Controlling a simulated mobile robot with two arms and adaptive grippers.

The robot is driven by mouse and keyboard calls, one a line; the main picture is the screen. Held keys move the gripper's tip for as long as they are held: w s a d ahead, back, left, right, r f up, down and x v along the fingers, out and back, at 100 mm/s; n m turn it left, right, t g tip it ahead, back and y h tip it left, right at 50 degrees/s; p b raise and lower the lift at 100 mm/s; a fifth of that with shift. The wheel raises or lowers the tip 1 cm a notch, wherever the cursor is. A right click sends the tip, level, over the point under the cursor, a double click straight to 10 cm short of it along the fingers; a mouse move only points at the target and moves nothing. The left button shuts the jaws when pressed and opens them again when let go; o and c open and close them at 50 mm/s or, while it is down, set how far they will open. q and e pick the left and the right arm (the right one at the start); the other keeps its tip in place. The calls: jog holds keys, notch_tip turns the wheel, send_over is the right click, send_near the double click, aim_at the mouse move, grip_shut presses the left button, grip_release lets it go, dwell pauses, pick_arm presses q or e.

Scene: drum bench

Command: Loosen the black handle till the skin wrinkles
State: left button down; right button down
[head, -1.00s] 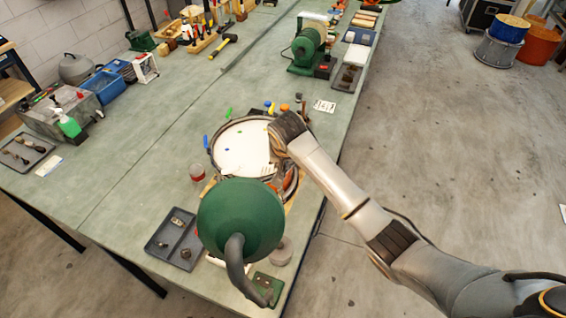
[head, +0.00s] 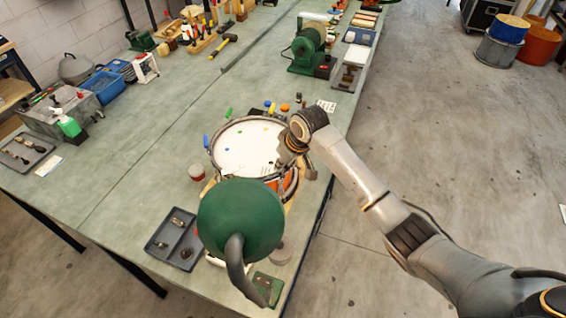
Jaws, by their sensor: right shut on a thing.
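The drum (head: 243,150) has a white skin and an orange shell and stands near the bench's right edge. Small coloured marks dot the skin; I cannot make out wrinkles in it. Coloured handles stand around the rim, among them a blue one (head: 206,141) and a green one (head: 229,113). My right gripper (head: 283,160) is at the drum's right rim, pointing down and shut. What it grips is hidden by the fingers and too small to make out clearly; its place at the rim fits the black handle. My left gripper is not in view.
A green lamp (head: 240,218) hides the drum's near side. A green machine (head: 306,48) stands farther back.

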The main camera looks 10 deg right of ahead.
dwell(0.4)
jog(key=c, duration=1.4)
grip_release()
jog(key=v, duration=1.2)
jog(key=shift+d, duration=0.1)
